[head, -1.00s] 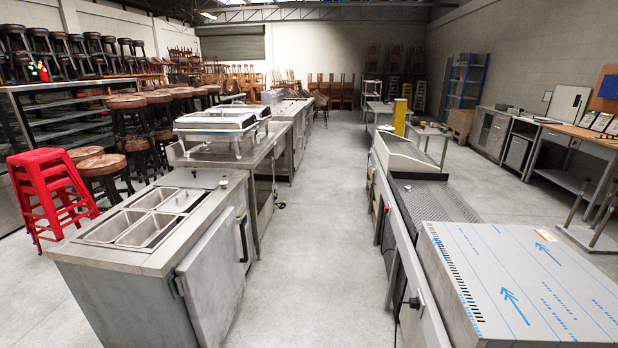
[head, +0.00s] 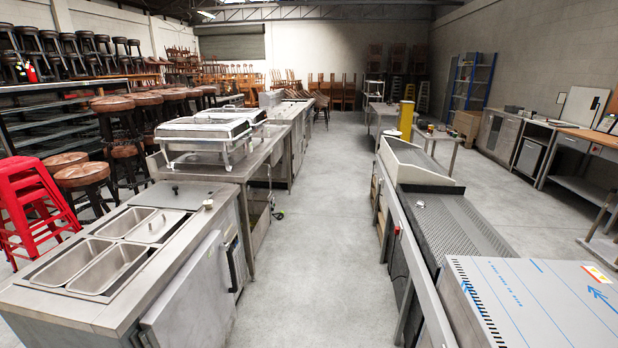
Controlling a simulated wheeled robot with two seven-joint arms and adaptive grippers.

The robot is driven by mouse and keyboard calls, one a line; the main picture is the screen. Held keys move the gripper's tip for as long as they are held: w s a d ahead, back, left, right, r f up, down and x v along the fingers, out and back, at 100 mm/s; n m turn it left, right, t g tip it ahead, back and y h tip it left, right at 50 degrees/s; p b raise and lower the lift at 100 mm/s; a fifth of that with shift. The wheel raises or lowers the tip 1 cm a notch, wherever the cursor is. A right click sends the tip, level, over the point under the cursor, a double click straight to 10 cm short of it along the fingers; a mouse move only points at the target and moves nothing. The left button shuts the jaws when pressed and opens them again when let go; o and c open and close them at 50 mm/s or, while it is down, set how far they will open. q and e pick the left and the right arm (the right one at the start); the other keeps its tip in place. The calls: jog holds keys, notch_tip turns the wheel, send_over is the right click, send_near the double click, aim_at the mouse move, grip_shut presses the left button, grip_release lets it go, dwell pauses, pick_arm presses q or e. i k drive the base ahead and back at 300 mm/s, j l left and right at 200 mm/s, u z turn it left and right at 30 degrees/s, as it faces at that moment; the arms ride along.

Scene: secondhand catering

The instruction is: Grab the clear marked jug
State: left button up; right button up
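I cannot make out a clear marked jug anywhere in the head view. Small items stand on the far table (head: 437,133) at the right of the aisle, too small to identify. Neither of my grippers is in view.
A steel prep counter (head: 185,195) with inset pans stands at the near left, chafing dishes (head: 207,135) beyond it. Red stools (head: 30,205) are at far left. On the right are a ribbed steel counter (head: 455,225) and a film-wrapped steel unit (head: 545,300). The concrete aisle (head: 310,230) between is clear.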

aim_at(279, 118)
jog(key=i, duration=6.35)
